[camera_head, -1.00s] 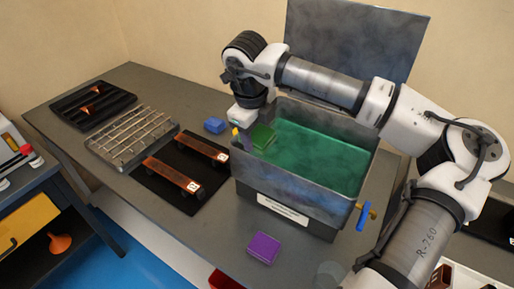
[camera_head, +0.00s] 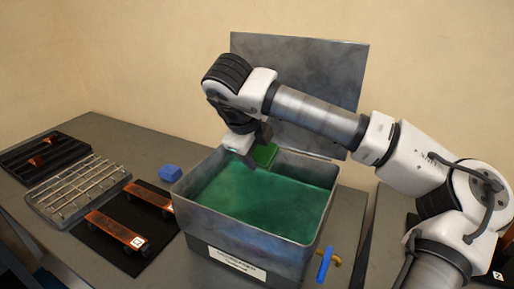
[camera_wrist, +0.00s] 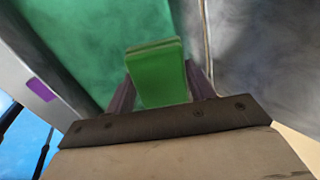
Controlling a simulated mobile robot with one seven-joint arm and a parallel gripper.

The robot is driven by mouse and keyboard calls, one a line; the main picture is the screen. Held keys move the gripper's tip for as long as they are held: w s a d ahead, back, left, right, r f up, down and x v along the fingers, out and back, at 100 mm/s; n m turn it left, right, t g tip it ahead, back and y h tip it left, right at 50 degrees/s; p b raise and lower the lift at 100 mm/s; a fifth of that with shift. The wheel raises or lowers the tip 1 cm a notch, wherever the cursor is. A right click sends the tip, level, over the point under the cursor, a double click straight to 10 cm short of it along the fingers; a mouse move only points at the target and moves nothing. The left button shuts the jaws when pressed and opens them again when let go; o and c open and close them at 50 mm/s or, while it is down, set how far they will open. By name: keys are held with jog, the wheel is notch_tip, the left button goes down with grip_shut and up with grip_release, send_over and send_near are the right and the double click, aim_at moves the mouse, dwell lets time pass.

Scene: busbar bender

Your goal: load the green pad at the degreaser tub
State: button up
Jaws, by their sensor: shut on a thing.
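The degreaser tub (camera_head: 250,235) is a grey open metal box with green liquid (camera_head: 255,205) in it and its lid (camera_head: 300,95) raised behind. The green pad (camera_head: 264,155) is in my gripper (camera_head: 252,157), at the tub's back rim. In the wrist view the green pad (camera_wrist: 158,75) sits between the two fingers of my gripper (camera_wrist: 160,88), with the green liquid beyond it. My gripper is shut on the pad. The head view does not clearly show whether the pad touches the liquid.
A blue block (camera_head: 171,173) lies left of the tub. Copper bars (camera_head: 115,228) rest on a black mat (camera_head: 100,243); a wire rack (camera_head: 75,190) and a black tray (camera_head: 45,158) stand farther left. A blue-handled tap (camera_head: 325,263) sticks out at the tub's right front.

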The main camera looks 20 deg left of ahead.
aim_at(258, 148)
notch_tip(258, 148, down, 10)
jog(key=b, duration=0.7)
jog(key=shift+r, duration=0.25)
jog(key=shift+r, duration=0.15)
jog(key=shift+r+p, duration=2.4)
jog(key=shift+r, duration=1.95)
jog(key=shift+r+p, duration=1.1)
jog(key=shift+r, duration=0.95)
